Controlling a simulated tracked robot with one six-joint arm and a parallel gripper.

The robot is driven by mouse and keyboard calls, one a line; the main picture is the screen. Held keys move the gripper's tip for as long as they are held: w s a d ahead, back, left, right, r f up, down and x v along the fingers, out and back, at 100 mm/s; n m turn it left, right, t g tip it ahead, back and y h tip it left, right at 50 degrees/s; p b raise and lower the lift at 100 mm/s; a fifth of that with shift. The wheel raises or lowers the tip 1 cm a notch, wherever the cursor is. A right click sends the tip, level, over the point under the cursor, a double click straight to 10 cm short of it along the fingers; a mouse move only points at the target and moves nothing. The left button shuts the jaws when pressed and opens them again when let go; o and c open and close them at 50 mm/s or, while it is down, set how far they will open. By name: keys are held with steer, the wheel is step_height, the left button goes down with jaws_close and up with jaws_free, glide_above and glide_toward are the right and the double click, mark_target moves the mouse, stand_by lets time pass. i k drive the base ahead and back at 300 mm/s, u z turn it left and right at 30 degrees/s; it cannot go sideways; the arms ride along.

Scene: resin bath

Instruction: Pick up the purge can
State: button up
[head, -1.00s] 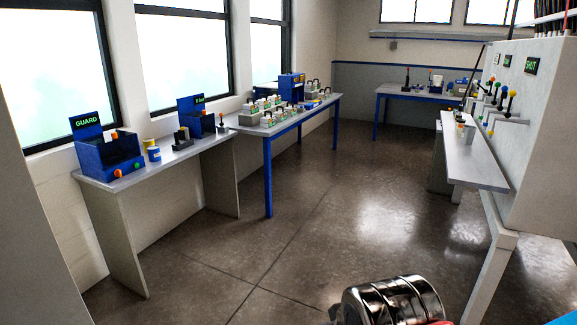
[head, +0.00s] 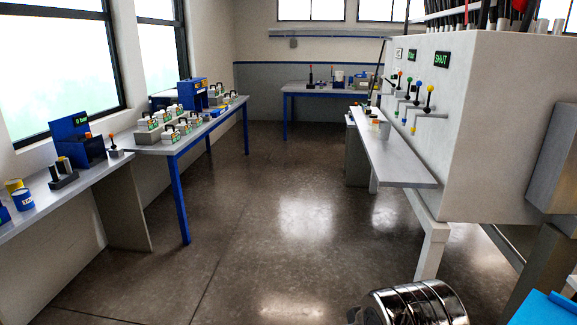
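I cannot tell for sure which thing is the purge can. Shiny chrome rings at the bottom edge look like part of my own arm. My gripper's fingers do not show.
The white machine (head: 480,130) with coloured levers and a "SHUT" sign fills the right. A blue-legged table (head: 150,150) with several handled containers stands at left. Another table (head: 300,91) stands at the far wall. The floor (head: 265,220) between them is clear.

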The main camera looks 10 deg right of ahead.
mark_target(385, 126)
steer(key=z, duration=0.55)
steer(key=i, duration=0.85)
steer(key=z, duration=0.5)
